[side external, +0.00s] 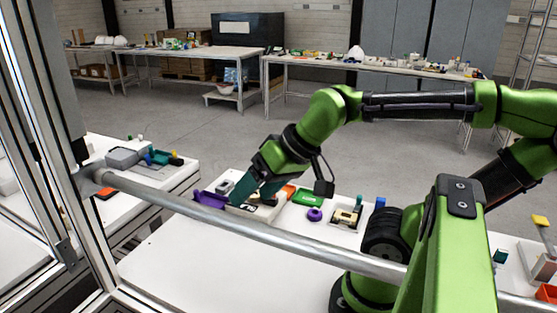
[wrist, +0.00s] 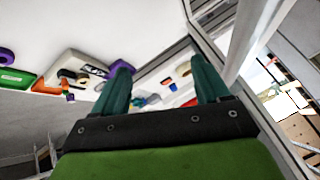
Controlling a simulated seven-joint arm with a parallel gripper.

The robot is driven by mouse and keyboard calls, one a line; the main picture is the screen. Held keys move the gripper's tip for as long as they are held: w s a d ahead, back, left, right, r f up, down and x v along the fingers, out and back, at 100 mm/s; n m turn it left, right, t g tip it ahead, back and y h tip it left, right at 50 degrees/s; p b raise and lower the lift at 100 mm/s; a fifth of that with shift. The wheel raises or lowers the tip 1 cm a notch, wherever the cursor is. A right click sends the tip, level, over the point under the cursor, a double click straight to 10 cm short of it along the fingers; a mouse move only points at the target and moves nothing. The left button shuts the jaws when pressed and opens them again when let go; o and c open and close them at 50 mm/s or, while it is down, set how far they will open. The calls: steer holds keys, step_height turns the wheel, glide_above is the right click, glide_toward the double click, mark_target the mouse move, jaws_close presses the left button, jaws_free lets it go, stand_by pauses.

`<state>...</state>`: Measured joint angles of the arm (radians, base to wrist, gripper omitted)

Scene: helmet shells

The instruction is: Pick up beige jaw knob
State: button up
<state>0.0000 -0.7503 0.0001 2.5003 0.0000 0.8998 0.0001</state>
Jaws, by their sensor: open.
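I cannot single out the beige jaw knob for certain. A small beige piece (side external: 346,215) sits in a tray at the right of the table in the side view. A small tan round piece (wrist: 68,74) shows in the white tray (wrist: 90,62) left of my fingers in the wrist view; it may be the knob. My gripper (side external: 254,196) is open, its teal fingers angled down near the white tray with dark parts. In the wrist view my gripper (wrist: 163,70) shows both fingers spread, with nothing held between them.
A purple bin (side external: 210,199) stands left of my fingers. A green box (side external: 307,198) and a purple ring (side external: 314,215) lie to the right. A metal rail (side external: 200,212) crosses in front of the camera. The front of the white table (side external: 190,260) is clear.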

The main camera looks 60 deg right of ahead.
steer(key=n+g+h, duration=0.2)
steer(key=n+g, duration=0.2)
steer(key=g, duration=0.3)
glide_above(256, 195)
step_height(256, 195, down, 5)
steer(key=r+n, duration=0.1)
steer(key=n, duration=0.2)
steer(key=f, duration=1)
steer(key=shift+s+d+f, duration=0.1)
steer(key=shift+d+f, duration=0.05)
steer(key=shift+d, duration=0.1)
steer(key=shift+a+f, duration=0.15)
steer(key=shift+f, duration=1.35)
steer(key=shift+a+f, duration=0.1)
steer(key=shift+f, duration=1.4)
steer(key=shift+c, duration=0.4)
